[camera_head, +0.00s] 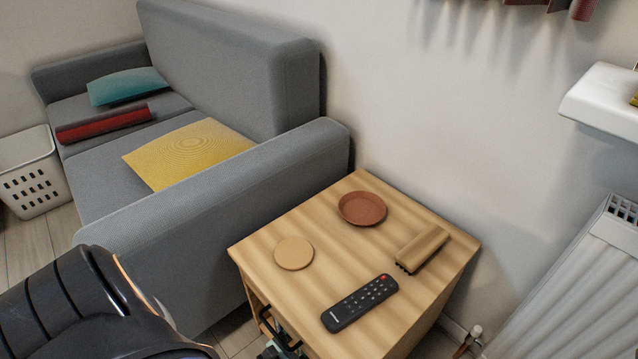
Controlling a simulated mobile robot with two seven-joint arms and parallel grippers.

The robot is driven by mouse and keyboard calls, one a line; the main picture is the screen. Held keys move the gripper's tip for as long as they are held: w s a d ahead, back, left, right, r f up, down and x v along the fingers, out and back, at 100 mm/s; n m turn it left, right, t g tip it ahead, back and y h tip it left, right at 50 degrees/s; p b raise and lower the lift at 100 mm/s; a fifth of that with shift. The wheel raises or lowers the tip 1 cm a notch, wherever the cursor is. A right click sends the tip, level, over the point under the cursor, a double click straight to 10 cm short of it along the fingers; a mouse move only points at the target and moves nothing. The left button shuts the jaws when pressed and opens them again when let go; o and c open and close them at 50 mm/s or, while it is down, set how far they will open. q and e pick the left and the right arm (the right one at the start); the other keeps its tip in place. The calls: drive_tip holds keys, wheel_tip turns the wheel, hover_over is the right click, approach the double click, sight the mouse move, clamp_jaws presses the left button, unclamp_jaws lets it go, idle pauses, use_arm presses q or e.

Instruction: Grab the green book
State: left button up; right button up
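I cannot make out a green book for certain in the head view. A small yellow-green edge of something (634,100) shows on the white shelf at the far right, cut off by the frame. My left arm (75,310) comes in at the lower left, in front of the sofa. Black parts (281,336) beside the table's left side, at the bottom edge, look like my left gripper. They are partly cut off, and their opening cannot be told. My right gripper is not in view.
A wooden side table (325,235) holds a remote (360,302), a round coaster (294,253), a reddish dish (362,208) and a brown object (423,248). A grey sofa (225,70) stands left. A white shelf (603,98) and radiator (580,290) are right.

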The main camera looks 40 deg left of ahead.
use_arm(q)
drive_tip(key=shift+c, duration=0.3)
clamp_jaws()
idle(1.0)
